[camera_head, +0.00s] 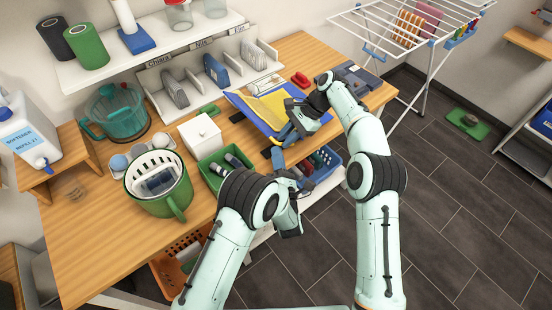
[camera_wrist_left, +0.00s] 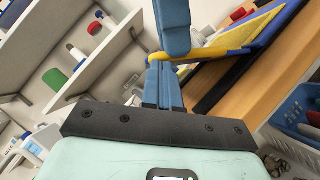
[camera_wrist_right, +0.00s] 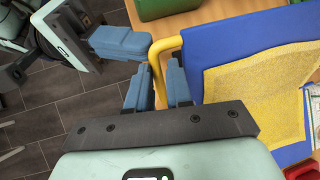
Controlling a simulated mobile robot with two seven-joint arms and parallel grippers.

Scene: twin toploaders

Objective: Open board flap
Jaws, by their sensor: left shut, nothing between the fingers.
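A blue board (camera_head: 240,103) with a yellow panel (camera_head: 272,105) lies at the table's back right. A yellow bar runs along its near edge; it shows in the right wrist view (camera_wrist_right: 157,70) and in the left wrist view (camera_wrist_left: 205,54). My right gripper (camera_head: 284,136) reaches in from the right, with the bar between its blue fingers. My left gripper (camera_head: 278,157) is just below it at the table's front edge. Its fingers (camera_wrist_left: 164,75) are shut and empty, close beside the bar; I cannot tell whether they touch it. The arms hide part of the bar.
A green tray (camera_head: 212,183) and a white box (camera_head: 201,134) stand left of the board. A blue crate (camera_head: 325,172) with contents sits below the front edge. A dark device (camera_head: 358,77) is at the right end, a red item (camera_head: 300,79) behind the board. A drying rack stands farther right.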

